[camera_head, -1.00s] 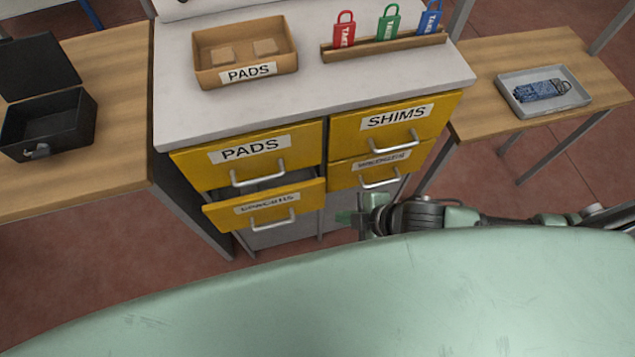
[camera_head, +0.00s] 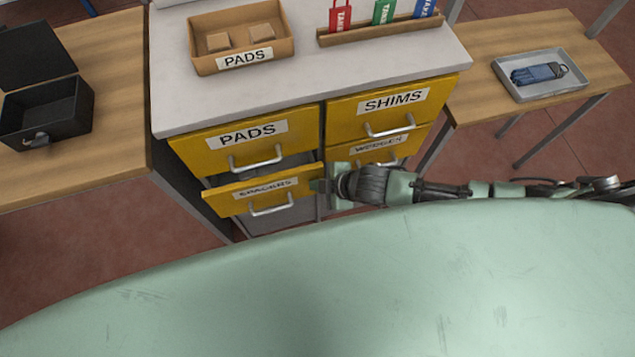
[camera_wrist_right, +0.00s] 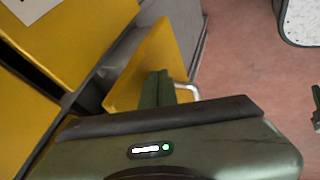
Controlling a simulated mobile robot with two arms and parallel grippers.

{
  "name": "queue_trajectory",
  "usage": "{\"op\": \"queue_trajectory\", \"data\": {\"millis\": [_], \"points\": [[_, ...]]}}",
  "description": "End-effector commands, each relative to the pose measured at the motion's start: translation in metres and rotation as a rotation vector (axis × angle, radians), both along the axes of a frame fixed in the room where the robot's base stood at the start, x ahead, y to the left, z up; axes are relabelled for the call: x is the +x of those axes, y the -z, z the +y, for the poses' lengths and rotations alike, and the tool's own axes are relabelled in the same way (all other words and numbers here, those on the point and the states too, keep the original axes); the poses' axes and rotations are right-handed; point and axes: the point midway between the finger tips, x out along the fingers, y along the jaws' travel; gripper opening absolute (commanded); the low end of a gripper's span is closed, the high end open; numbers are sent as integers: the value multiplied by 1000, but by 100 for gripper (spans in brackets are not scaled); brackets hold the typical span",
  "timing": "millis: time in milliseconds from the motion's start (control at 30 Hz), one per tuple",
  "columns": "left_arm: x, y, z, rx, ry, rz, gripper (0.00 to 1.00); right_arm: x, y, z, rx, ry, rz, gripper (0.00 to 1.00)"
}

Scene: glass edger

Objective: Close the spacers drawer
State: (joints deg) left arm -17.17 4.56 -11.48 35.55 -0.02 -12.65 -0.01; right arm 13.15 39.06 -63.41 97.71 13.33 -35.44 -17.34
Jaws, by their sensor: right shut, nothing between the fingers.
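The yellow spacers drawer (camera_head: 232,201) is at the lower left of the cabinet in the head view. It stands pulled out, with a dark gap behind its front. Its label and silver handle (camera_head: 271,210) show. My right gripper (camera_head: 316,186) is shut and empty, at the right end of the drawer front. In the right wrist view the shut green fingers (camera_wrist_right: 157,88) lie over the yellow drawer front (camera_wrist_right: 143,66), close to its handle (camera_wrist_right: 187,92). I cannot tell whether they touch it. My left gripper is not in view.
The pads drawer (camera_head: 196,151) above, the shims drawer (camera_head: 346,116) and the wedges drawer (camera_head: 335,158) look shut. The cabinet top (camera_head: 300,78) holds a pads box (camera_head: 205,61) and a rack of tags (camera_head: 380,34). Wooden tables stand on both sides.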

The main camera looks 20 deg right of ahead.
Motion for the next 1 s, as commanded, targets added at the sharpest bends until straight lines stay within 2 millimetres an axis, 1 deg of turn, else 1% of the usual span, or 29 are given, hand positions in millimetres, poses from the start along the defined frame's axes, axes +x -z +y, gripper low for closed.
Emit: {"op": "queue_trajectory", "data": {"millis": [200,267,500,600,1000], "points": [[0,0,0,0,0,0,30,0,0,0,0,0,0,0],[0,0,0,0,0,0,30,2,0,0,0,0,-1,0],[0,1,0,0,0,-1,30,43,0,0,-1,1,-4,0],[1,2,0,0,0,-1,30,51,0,0,0,0,-2,0],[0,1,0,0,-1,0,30,55,-2,-1,0,3,-8,0]]}}
